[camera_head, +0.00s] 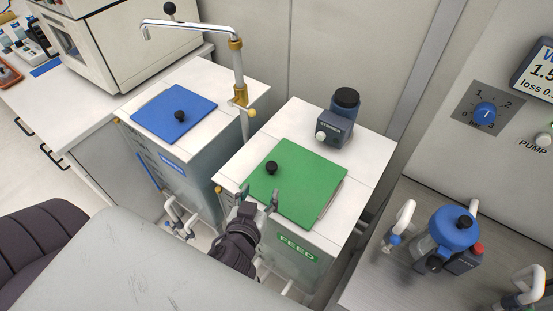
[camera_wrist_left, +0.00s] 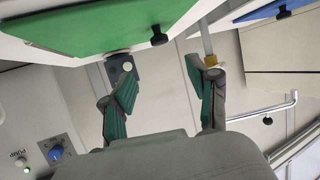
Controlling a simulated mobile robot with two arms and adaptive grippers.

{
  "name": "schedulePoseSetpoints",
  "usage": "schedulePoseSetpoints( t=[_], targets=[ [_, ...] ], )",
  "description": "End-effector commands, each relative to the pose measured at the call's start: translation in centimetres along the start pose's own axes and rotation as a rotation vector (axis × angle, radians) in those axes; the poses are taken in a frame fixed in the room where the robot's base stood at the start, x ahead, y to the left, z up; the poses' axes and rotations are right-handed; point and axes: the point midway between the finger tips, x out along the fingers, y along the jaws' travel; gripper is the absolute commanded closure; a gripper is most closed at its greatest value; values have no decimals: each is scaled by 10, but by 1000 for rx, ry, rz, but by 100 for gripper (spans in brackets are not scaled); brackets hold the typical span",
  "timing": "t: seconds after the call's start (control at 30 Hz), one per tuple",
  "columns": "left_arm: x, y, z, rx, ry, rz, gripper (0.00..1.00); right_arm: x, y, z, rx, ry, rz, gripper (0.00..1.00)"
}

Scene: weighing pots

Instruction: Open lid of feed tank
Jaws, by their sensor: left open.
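The feed tank (camera_head: 317,246) is a pale box with a green FEED label on its front. Its green square lid (camera_head: 305,188) lies flat on the top, and it also shows in the left wrist view (camera_wrist_left: 75,25). My left gripper (camera_head: 257,196) is open and empty at the lid's front left edge, apart from the knob. In the left wrist view its green-padded fingers (camera_wrist_left: 160,75) are spread with nothing between them. My right gripper is not in view.
A tank with a blue lid (camera_head: 172,115) stands to the left. A chrome spout pipe (camera_head: 241,75) rises between the tanks. A dark cylindrical device (camera_head: 343,115) sits behind the green lid. A blue-topped pump unit (camera_head: 452,230) stands on the right bench.

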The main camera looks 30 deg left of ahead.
Motion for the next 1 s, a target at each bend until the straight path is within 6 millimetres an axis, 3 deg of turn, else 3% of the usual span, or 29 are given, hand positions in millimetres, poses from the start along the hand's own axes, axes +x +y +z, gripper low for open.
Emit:
schedulePoseSetpoints(
  t=[0.5, 0.7, 1.0],
  targets=[
    [102, -1, -3, 4, 1, 0, 40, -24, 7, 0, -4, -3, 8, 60],
    [123, 0, -1, 3, 0, 1, 40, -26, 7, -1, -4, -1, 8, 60],
    [128, 0, 0, 2, -1, 1, 40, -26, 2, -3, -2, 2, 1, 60]
  ],
)
